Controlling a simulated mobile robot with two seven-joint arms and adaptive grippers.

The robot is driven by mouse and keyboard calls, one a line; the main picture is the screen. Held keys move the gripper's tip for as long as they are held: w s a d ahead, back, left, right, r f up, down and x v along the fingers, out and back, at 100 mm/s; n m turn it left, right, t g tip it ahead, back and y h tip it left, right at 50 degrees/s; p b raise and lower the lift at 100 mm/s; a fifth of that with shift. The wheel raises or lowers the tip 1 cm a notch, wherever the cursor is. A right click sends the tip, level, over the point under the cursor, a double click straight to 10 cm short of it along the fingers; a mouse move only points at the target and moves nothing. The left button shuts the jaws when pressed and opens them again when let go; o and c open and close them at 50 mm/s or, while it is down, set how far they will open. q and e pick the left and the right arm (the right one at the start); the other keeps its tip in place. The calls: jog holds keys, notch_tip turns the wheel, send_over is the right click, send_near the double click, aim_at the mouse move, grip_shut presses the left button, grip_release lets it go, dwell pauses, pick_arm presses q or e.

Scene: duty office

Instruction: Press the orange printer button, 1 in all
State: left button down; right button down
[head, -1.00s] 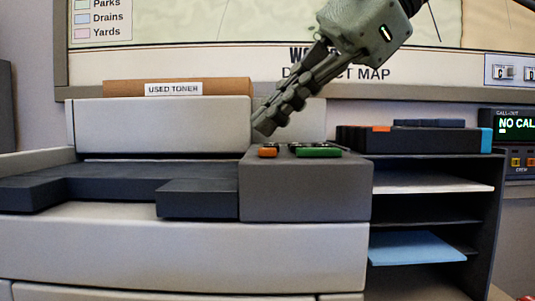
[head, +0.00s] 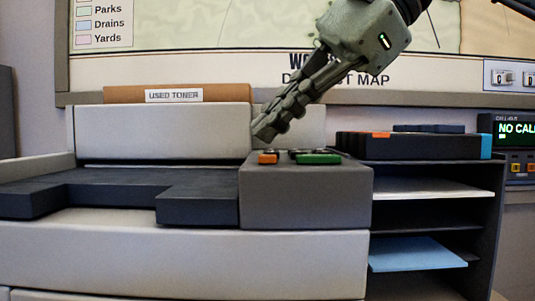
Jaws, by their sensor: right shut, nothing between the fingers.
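The orange button (head: 267,158) sits at the left of the top of the grey control block (head: 306,196) on the printer (head: 180,250). A green button (head: 318,159) is to its right, with darker buttons behind them. My right gripper (head: 263,131) is shut and empty. It comes down from the upper right, and its fingertips are just above and behind the orange button in the picture. Whether they touch anything on the block I cannot tell; a small gap shows between tips and orange button. My left gripper is not in view.
A used toner box (head: 178,94) lies on top of the printer at the back. A dark paper rack (head: 435,160) with blue and white sheets stands to the right. A call-out display (head: 515,131) is at the far right. The wall map (head: 250,40) is behind.

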jog(key=shift+f, duration=0.15)
jog(key=shift+f+b, duration=0.3)
jog(key=shift+b, duration=0.1)
jog(key=shift+f+b, duration=0.3)
jog(key=shift+f, duration=0.15)
dwell(0.8)
jog(key=shift+r, duration=0.15)
jog(key=shift+r+p, duration=0.7)
jog(key=shift+r, duration=0.05)
notch_tip(320, 180, up, 5)
jog(key=p, duration=0.4)
dwell(0.7)
